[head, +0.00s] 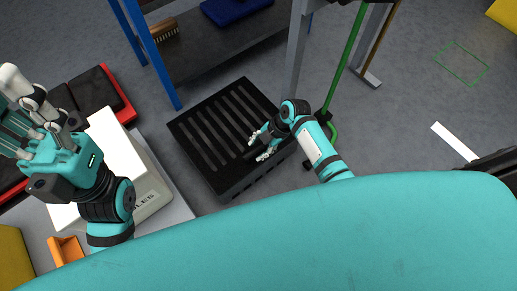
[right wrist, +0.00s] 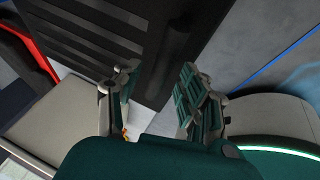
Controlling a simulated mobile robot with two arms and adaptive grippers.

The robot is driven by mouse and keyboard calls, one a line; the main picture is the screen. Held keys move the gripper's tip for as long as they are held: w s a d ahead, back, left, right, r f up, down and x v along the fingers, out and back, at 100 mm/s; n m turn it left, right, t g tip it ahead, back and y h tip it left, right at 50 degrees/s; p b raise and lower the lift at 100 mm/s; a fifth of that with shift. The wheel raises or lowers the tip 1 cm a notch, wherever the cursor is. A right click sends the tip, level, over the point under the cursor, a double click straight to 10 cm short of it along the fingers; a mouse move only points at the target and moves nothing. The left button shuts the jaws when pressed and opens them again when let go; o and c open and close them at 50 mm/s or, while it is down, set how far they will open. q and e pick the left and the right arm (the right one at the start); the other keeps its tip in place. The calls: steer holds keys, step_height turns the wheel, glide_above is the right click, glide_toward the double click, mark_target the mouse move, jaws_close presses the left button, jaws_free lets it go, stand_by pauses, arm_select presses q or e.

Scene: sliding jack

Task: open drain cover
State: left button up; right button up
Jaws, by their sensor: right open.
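The drain cover (head: 205,137) is a black slatted block on the grey floor in the middle of the head view. Its slats (right wrist: 85,40) also fill the upper left of the right wrist view. My right gripper (head: 258,148) is open over the cover's right edge. In the right wrist view its two fingers (right wrist: 158,88) stand apart, with a dark part of the cover beyond them. I cannot tell whether they touch it. My left gripper (head: 22,125) is at the far left, above a pale box and away from the cover; its finger opening is unclear.
The pale box (head: 150,195) and a red-edged black case (head: 118,95) lie left of the cover. A blue-legged shelf (head: 205,60) stands behind it. A green pole (head: 345,60) and a grey post (head: 297,45) rise to the right. Floor farther right is mostly clear.

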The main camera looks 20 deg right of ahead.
steer(key=shift+a+f, duration=0.1)
steer(key=shift+f, duration=0.05)
jaws_close()
stand_by(0.4)
